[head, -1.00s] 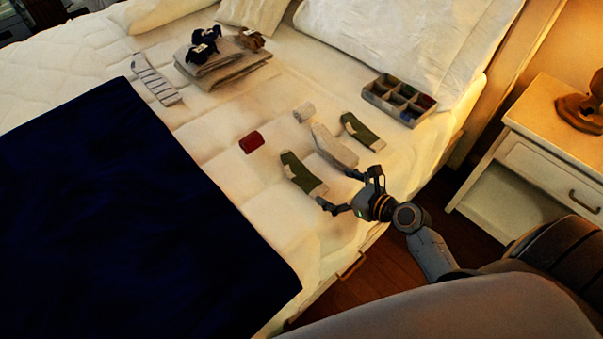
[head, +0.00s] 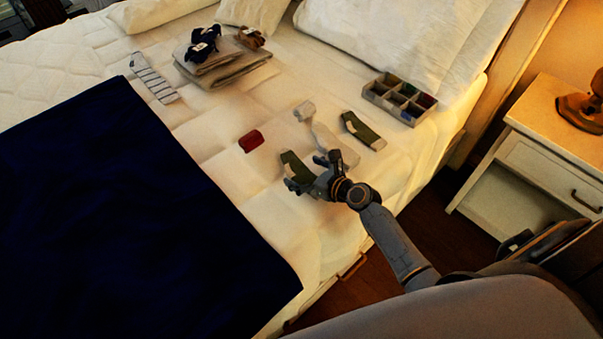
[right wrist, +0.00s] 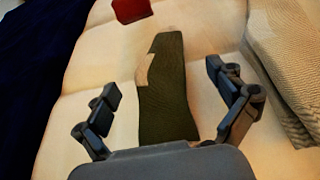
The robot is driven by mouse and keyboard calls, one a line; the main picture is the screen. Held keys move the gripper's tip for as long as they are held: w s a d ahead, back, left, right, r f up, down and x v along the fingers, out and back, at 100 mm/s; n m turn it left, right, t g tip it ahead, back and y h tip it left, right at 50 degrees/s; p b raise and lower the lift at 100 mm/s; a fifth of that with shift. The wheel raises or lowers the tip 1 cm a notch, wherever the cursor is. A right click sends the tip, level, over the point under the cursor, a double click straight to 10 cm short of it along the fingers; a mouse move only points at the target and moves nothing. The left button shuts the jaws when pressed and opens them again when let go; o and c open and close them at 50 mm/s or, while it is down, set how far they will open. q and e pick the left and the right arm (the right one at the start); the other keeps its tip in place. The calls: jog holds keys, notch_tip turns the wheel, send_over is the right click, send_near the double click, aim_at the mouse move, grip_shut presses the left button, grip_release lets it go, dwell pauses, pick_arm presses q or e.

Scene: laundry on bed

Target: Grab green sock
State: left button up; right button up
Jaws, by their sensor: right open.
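Two green socks lie flat on the bed in the head view. The nearer green sock (head: 294,165) is partly hidden by my right gripper (head: 306,173). The other green sock (head: 362,130) lies further right and back. In the right wrist view, the nearer green sock (right wrist: 165,90) with a pale patch lies between the two spread fingers of the right gripper (right wrist: 168,92). The fingers are open, one on each side of it, and do not grip it. Its lower end is hidden behind the gripper's body. My left gripper is not in view.
A grey sock (head: 337,145) lies just right of the nearer green sock. A red rolled item (head: 251,141) and a white rolled item (head: 304,111) lie behind. A divided box (head: 400,99) stands near the pillow. A dark blue blanket (head: 120,210) covers the left.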

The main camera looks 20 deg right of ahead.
jog(key=shift+w+a+f, duration=0.15)
jog(key=shift+w+f, duration=0.1)
jog(key=shift+w, duration=0.35)
jog(key=c, duration=1)
